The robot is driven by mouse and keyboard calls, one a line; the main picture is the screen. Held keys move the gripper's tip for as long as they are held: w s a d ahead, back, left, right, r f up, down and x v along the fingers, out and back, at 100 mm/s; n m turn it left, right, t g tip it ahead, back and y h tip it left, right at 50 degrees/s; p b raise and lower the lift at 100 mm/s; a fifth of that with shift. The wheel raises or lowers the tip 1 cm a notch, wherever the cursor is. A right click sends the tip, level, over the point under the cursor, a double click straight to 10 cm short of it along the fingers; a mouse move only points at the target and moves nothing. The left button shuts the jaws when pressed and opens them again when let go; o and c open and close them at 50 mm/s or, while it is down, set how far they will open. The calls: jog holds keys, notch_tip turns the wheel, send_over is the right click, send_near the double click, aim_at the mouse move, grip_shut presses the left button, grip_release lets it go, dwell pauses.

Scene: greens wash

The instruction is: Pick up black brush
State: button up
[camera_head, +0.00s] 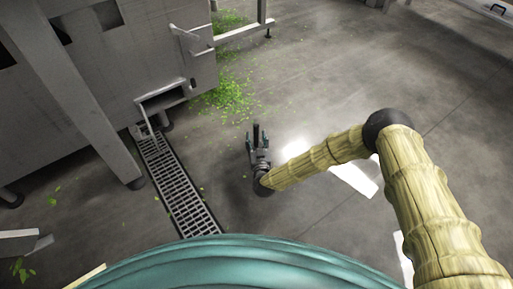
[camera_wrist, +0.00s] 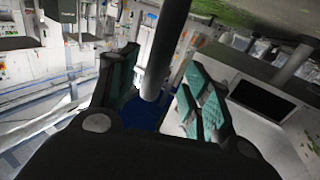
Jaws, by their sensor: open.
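My gripper (camera_head: 257,136) is in the middle of the head view, low over the grey floor, with its teal-padded fingers apart. A dark rod (camera_head: 256,130) shows between the fingers there. In the wrist view a dark grey rod (camera_wrist: 165,45) comes down from the top edge between the open fingers of my gripper (camera_wrist: 162,85). It may be the handle of the black brush, but I cannot tell for sure. No bristles or brush head show, and I cannot tell whether the rod touches a finger.
A large grey machine (camera_head: 140,65) stands at the left, with a slotted floor drain (camera_head: 180,185) beside it. Green leaf scraps (camera_head: 232,97) lie on the floor beyond my gripper. The floor (camera_head: 340,75) to the right of the leaves is clear.

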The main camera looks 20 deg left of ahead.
aim_at(257, 134)
jog(key=shift+b+x, duration=0.95)
jog(key=shift+x, duration=0.9)
jog(key=shift+d, duration=0.15)
jog(key=shift+c, duration=0.2)
grip_shut()
